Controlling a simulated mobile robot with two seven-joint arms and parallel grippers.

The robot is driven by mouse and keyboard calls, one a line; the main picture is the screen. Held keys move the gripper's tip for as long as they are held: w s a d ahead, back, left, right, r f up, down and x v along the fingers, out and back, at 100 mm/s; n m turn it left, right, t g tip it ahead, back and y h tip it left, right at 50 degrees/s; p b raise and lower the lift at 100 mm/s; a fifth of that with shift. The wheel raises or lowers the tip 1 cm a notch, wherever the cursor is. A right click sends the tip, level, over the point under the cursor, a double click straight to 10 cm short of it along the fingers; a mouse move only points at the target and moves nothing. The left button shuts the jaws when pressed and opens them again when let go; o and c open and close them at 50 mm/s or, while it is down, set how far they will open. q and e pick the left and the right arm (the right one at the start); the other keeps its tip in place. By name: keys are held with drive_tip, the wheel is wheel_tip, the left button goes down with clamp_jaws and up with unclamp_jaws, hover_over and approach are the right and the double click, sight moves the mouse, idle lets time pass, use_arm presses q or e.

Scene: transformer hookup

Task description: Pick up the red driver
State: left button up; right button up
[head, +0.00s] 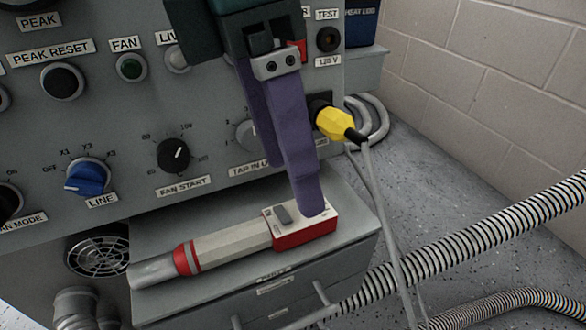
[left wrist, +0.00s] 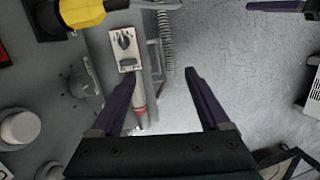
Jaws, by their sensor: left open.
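A red and beige hand tool, the only driver-like thing in view (head: 230,243), lies on its side on a grey ledge (head: 345,245) below the panel. Its boxy red and white end with a grey switch is at the right, its grey tip at the left. My left gripper (head: 293,190) is open and points down at the boxy end, with one finger overlapping it; I cannot tell if they touch. In the left wrist view the tool (left wrist: 127,47) lies left of the gap between the fingers (left wrist: 163,75), partly hidden behind one finger.
A control panel (head: 120,130) with knobs and labels stands behind the ledge. A yellow plug (head: 335,122) with a hanging grey cable is close right of my left gripper. Ribbed hoses (head: 470,235) cross the floor at the right. A block wall (head: 480,60) stands beyond.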

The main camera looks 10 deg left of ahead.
use_arm(q)
drive_tip(key=a, duration=0.1)
drive_tip(key=w+a+f+y, duration=0.1)
drive_tip(key=a, duration=0.1)
drive_tip(key=w+a+f+y+b, duration=0.1)
drive_tip(key=shift+a+t, duration=0.3)
drive_tip(key=shift+a, duration=0.05)
drive_tip(key=shift+a+f+y, duration=0.2)
drive_tip(key=shift+a+y, duration=0.05)
drive_tip(key=shift+y, duration=0.05)
drive_tip(key=b, duration=0.3)
hover_over(250, 226)
drive_tip(key=f, duration=0.4)
drive_tip(key=shift+a+f, duration=0.15)
drive_tip(key=shift+a, duration=0.15)
drive_tip(key=f+b, duration=0.2)
drive_tip(key=f, duration=0.1)
drive_tip(key=f+b, duration=0.1)
drive_tip(key=f, duration=0.1)
drive_tip(key=shift+d+b, duration=0.25)
drive_tip(key=shift+b, duration=0.05)
drive_tip(key=shift+r, duration=0.1)
use_arm(e)
wheel_tip(250, 226, down, 9)
use_arm(q)
clamp_jaws()
use_arm(e)
drive_tip(key=shift+d+r, duration=0.1)
use_arm(q)
drive_tip(key=shift+r, duration=0.1)
